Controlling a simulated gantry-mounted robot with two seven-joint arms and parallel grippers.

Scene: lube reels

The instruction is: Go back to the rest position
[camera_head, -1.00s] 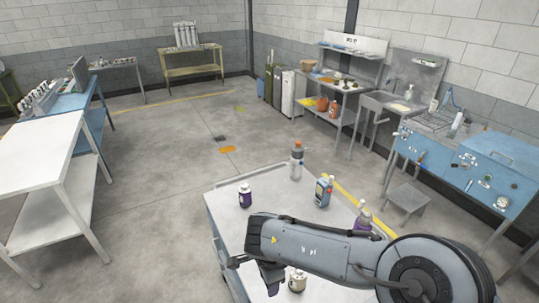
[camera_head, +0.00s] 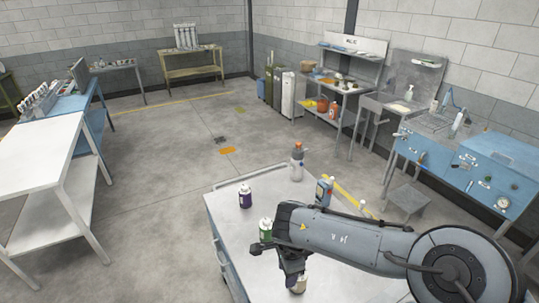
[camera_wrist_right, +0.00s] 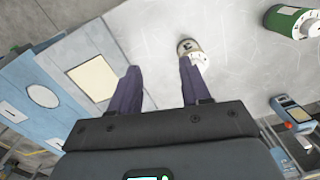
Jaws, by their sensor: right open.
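My right arm reaches in from the right over the trolley top (camera_head: 225,207). Its right gripper (camera_head: 292,278) points down near the front of the trolley. In the right wrist view the fingers of the right gripper (camera_wrist_right: 160,88) are apart with nothing between them. A cream container (camera_head: 299,285) is close beside the gripper in the head view; in the wrist view it stands just beyond one finger (camera_wrist_right: 190,48). A green bottle (camera_head: 265,230) stands left of the arm and also shows in the wrist view (camera_wrist_right: 289,22). My left gripper is not in view.
A purple bottle (camera_head: 245,197), an orange-capped grey bottle (camera_head: 297,162) and a blue container (camera_head: 324,190) stand on the trolley. The arm partly hides the right side. A white table (camera_head: 40,150) stands left, a blue workbench (camera_head: 465,165) right. Open floor lies between.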

